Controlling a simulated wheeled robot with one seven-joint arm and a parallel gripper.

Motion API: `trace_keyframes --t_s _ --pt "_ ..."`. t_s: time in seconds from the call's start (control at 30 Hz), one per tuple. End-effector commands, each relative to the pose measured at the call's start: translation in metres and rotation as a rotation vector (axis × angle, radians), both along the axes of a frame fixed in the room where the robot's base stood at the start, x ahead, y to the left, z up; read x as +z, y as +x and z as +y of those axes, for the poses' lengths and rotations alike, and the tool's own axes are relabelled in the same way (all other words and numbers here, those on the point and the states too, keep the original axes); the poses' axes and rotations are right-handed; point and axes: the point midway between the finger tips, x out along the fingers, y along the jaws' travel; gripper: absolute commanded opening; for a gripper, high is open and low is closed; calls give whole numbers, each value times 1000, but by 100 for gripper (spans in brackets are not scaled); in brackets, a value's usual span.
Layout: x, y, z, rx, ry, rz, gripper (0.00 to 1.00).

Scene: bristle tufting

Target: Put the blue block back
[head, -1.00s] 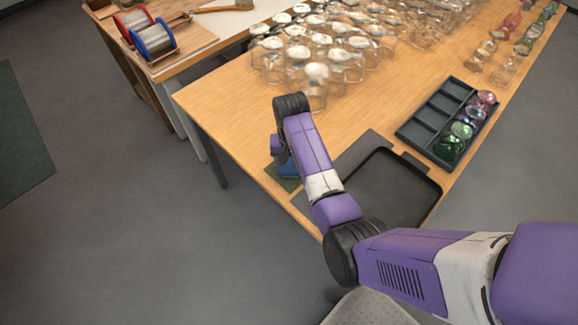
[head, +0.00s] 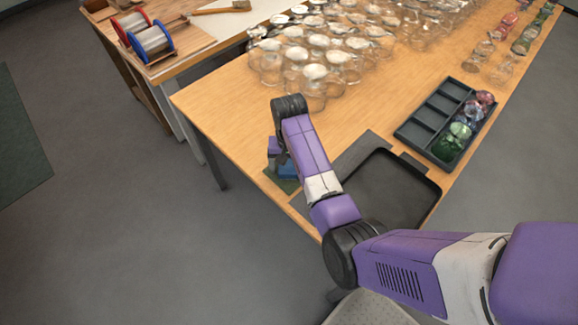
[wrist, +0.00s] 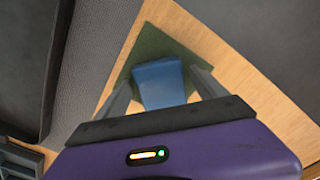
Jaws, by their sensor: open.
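The blue block (wrist: 158,84) sits on a dark green mat (wrist: 152,42) near the table's front left corner. In the wrist view it lies between the two fingers of my gripper (wrist: 162,90), with a gap showing at the fingers, so the gripper is open around or just above it. In the head view the blue block (head: 288,171) is partly hidden by my arm, and the green mat (head: 270,177) shows beside it. My gripper (head: 279,165) is mostly hidden there behind its own wrist.
A black tray (head: 425,187) lies right of my arm, with a compartment box (head: 408,133) holding several coloured glass pieces behind it. Several clear glass jars (head: 313,88) crowd the table's back. Bare wood (head: 225,110) lies left of my arm. The table's front edge is close.

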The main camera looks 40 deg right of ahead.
Motion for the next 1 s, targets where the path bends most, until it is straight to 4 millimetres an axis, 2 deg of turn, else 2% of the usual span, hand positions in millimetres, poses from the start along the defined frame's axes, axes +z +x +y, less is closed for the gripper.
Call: trace_keyframes --t_s 0.17,0.57,0.73,1.0 --pt "27 2 -1 0 -2 -6 81" --pt "108 1 0 0 -2 -2 81" --pt "118 0 0 0 -1 -1 81" --pt "118 0 0 0 -1 -1 81"
